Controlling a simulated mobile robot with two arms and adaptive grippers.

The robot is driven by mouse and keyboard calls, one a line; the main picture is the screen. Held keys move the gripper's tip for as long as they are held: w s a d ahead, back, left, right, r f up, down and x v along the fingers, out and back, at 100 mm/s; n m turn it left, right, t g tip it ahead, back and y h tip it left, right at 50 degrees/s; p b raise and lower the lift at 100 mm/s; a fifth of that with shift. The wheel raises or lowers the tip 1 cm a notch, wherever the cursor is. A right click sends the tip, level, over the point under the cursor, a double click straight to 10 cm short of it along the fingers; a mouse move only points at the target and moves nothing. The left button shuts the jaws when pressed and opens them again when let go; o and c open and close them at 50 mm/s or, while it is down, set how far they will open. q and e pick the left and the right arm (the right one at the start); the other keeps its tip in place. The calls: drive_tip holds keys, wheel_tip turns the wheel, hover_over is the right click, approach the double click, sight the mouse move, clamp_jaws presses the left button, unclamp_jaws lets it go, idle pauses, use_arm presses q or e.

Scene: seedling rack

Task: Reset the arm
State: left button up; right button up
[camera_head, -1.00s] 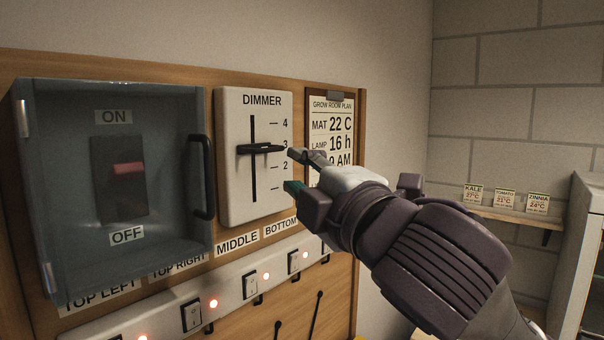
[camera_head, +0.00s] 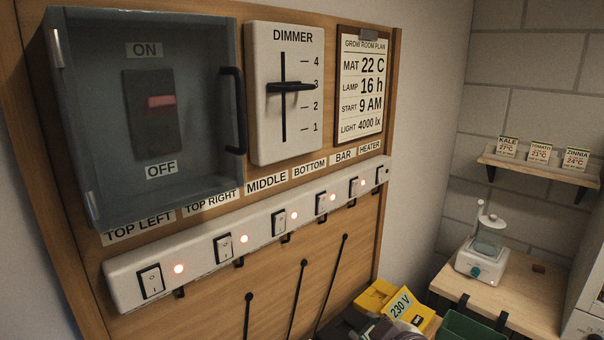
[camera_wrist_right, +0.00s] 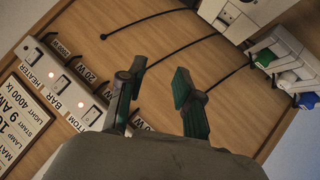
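My right gripper (camera_wrist_right: 160,100) shows in the right wrist view, its two green-padded fingers apart with nothing between them. It is in front of the wooden board (camera_wrist_right: 150,45), near the switch strip (camera_wrist_right: 75,85). In the head view only a bit of what seems to be my right arm shows at the bottom edge. The dimmer (camera_head: 286,95) has its slider (camera_head: 290,87) near the 3 mark. My left gripper is in neither view.
The switch strip (camera_head: 205,245) with several lit red lamps runs below the dimmer. A plan card (camera_head: 362,85) hangs right of it. A yellow 230 V box (camera_head: 385,298) and a side table (camera_head: 520,300) with a white device (camera_head: 483,258) stand at lower right. A shelf (camera_head: 540,171) holds seed packets.

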drive_tip(key=s+d+f+m+g+h, duration=0.2)
drive_tip(key=s+d+f+m+g, duration=0.25)
drive_tip(key=s+f, duration=0.75)
drive_tip(key=s+d+f+m+g+h, duration=0.1)
drive_tip(key=s+d+f+m+g, duration=0.35)
drive_tip(key=s+f, duration=0.75)
wheel_tip(320, 180, down, 30)
drive_tip(key=s+n+b, duration=0.1)
drive_tip(key=b, duration=0.4)
drive_tip(key=s+d+f+b, duration=0.1)
drive_tip(key=s+f+b, duration=0.1)
drive_tip(key=s+f, duration=0.6)
drive_tip(key=s+d+f+g+b, duration=0.1)
drive_tip(key=s+d+f+b, duration=0.1)
drive_tip(key=s+f, duration=0.7)
wheel_tip(320, 180, down, 4)
drive_tip(key=shift+f+n+g, duration=0.15)
drive_tip(key=shift+n+g, duration=0.15)
